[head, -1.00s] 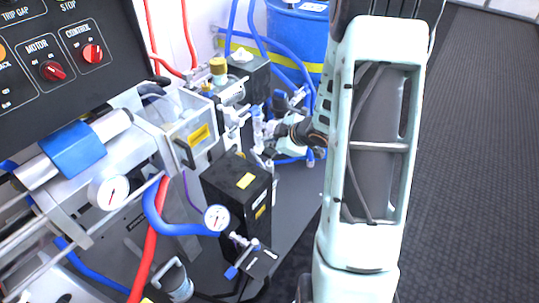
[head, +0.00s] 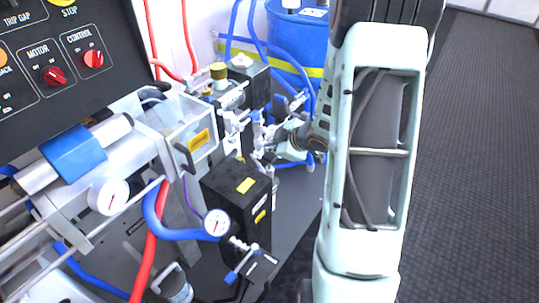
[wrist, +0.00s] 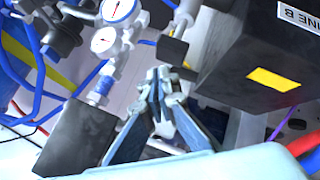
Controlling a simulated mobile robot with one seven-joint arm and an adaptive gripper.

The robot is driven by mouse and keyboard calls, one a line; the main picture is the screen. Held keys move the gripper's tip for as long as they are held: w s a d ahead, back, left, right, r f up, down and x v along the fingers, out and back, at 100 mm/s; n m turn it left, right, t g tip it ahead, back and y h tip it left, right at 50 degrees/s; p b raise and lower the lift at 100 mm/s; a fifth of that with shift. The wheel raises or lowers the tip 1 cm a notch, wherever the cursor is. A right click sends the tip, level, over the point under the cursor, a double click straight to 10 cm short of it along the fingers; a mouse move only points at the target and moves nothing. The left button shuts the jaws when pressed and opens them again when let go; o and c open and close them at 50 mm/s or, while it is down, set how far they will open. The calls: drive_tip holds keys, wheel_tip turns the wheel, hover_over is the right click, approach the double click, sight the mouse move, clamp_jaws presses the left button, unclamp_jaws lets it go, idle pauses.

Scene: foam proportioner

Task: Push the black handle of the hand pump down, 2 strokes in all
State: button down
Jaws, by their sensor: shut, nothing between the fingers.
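My gripper (wrist: 160,78) is shut and empty in the wrist view, with its fingertips together at the middle. A short black grip (wrist: 172,50) on a pale metal rod shows just beyond the fingertips. It looks like the black handle of the hand pump; I cannot tell whether the fingertips touch it. In the head view my gripper (head: 266,150) is small, reaching left among silver fittings behind the tall black box. The pump handle cannot be picked out there among the fittings and my gripper.
The black box (head: 238,192) with yellow labels stands close to my gripper; it also shows in the wrist view (wrist: 262,62). Gauges (wrist: 104,40) and blue hoses crowd the left there. A blue drum (head: 300,35) stands behind. Open floor (head: 480,150) lies right.

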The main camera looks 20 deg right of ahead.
sight(271, 157)
drive_tip(key=shift+f, duration=0.15)
drive_tip(key=shift+f+b, duration=0.3)
drive_tip(key=shift+f+b, duration=1.35)
drive_tip(key=shift+f, duration=0.35)
idle(1.6)
drive_tip(key=shift+s+r, duration=0.1)
drive_tip(key=shift+r, duration=0.05)
drive_tip(key=shift+r+p, duration=1.95)
drive_tip(key=shift+p, duration=0.15)
wheel_tip(271, 157, up, 5)
drive_tip(key=p, duration=0.5)
drive_tip(key=shift+r, duration=0.1)
idle(0.9)
